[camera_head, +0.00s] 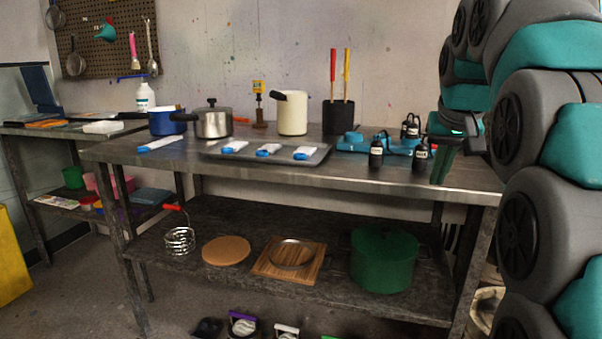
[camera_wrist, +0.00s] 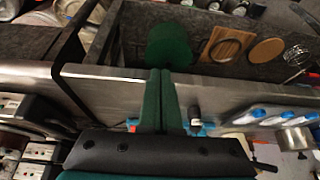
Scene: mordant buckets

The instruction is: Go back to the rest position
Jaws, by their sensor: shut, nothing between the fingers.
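My gripper (camera_head: 441,160) hangs at the right end of the metal table (camera_head: 465,178) in the head view, with its green fingers pointing down near the table's front edge. In the wrist view my gripper (camera_wrist: 160,72) has its two green fingers pressed together with nothing between them. My grey and teal arm fills the right side of the head view and hides what lies behind it.
Black bottles (camera_head: 376,153) and a blue rack (camera_head: 352,142) stand just left of my gripper. A tray (camera_head: 215,152) with several blue-and-white packets, pots and a black holder (camera_head: 340,117) stand farther left. A green pot (camera_head: 384,262) sits on the lower shelf.

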